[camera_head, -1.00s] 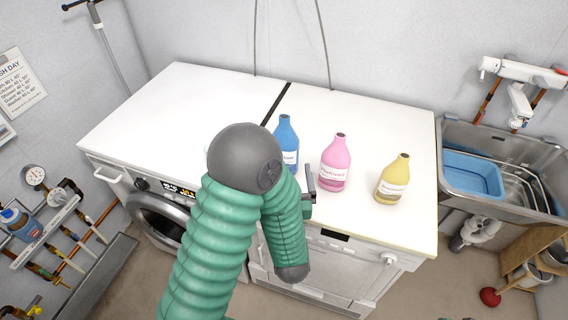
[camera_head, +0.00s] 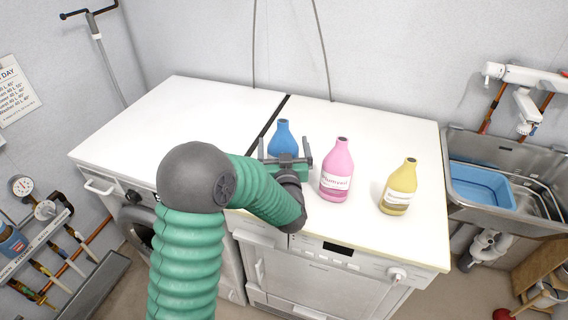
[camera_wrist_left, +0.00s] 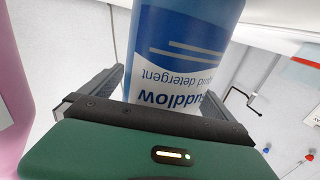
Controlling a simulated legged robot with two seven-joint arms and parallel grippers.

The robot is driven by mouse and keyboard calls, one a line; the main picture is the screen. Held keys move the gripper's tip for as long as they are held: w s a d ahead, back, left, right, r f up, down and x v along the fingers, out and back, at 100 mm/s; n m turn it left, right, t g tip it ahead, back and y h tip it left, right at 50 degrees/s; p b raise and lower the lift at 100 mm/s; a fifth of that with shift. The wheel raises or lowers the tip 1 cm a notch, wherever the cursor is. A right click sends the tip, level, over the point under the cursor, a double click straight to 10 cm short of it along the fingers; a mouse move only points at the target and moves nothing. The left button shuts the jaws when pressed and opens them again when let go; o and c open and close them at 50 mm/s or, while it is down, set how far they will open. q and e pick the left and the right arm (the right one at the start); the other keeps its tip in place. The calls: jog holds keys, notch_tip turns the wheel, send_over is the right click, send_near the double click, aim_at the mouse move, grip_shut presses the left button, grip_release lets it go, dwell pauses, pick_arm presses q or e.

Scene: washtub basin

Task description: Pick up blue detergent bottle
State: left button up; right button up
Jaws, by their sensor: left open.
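The blue detergent bottle (camera_head: 283,138) stands upright on the white machine top in the head view, its lower part hidden behind my gripper. My left gripper (camera_head: 286,150) is open in front of it, with one finger toward each side of the bottle. In the left wrist view the bottle (camera_wrist_left: 180,45) shows large and upside down, its label readable, between the two spread fingers of my left gripper (camera_wrist_left: 158,85). I cannot tell whether either finger touches it. My right gripper is not in view.
A pink bottle (camera_head: 336,172) stands close to the right of my gripper, and a yellow bottle (camera_head: 399,188) stands farther right. The white top (camera_head: 165,120) is clear on the left. A metal sink (camera_head: 460,150) holding a blue basin (camera_head: 482,186) is at the right.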

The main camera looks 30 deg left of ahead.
pick_arm(q)
jog(key=shift+s+a, duration=0.1)
jog(key=shift+c, duration=1.3)
jog(key=c, duration=1.7)
jog(key=shift+c, duration=0.8)
jog(key=shift+r, duration=0.1)
